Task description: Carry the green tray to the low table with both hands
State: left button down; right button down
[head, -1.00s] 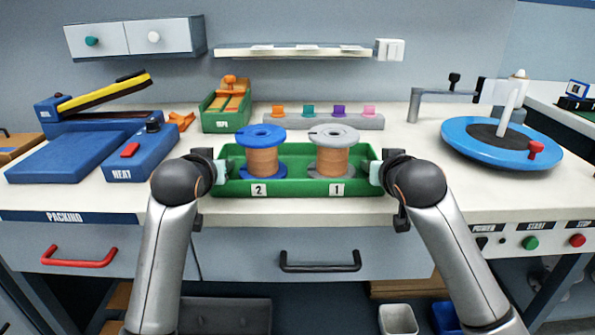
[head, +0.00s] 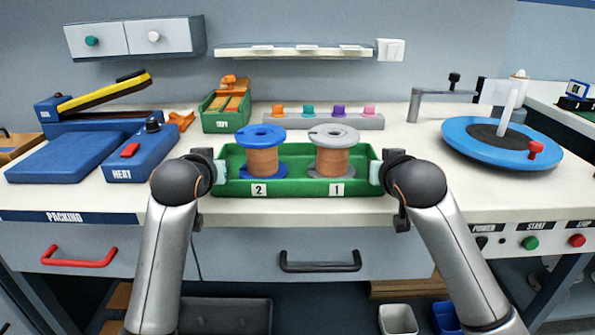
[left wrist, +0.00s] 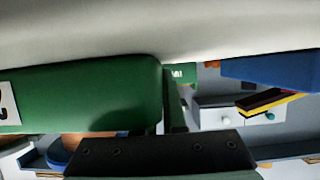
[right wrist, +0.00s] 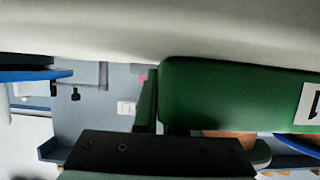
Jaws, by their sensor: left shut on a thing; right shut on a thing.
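The green tray (head: 297,187) is at the front edge of the workbench in the head view, level, with labels 2 and 1 on its front. It holds a blue spool (head: 262,152) and a grey spool (head: 332,152), both upright and wound with copper wire. My left gripper (head: 219,172) is shut on the tray's left end. My right gripper (head: 376,172) is shut on its right end. The tray wall also shows in the left wrist view (left wrist: 90,95) and the right wrist view (right wrist: 230,95). Whether the tray touches the bench top is hard to tell. No low table is recognisable.
On the workbench (head: 420,200), a blue heat sealer (head: 140,155) stands left and a blue turntable (head: 470,145) right. A small green bin (head: 225,115) and a grey rack with coloured pegs (head: 325,122) stand behind the tray. A black drawer handle (head: 320,262) sticks out below.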

dwell(0.8)
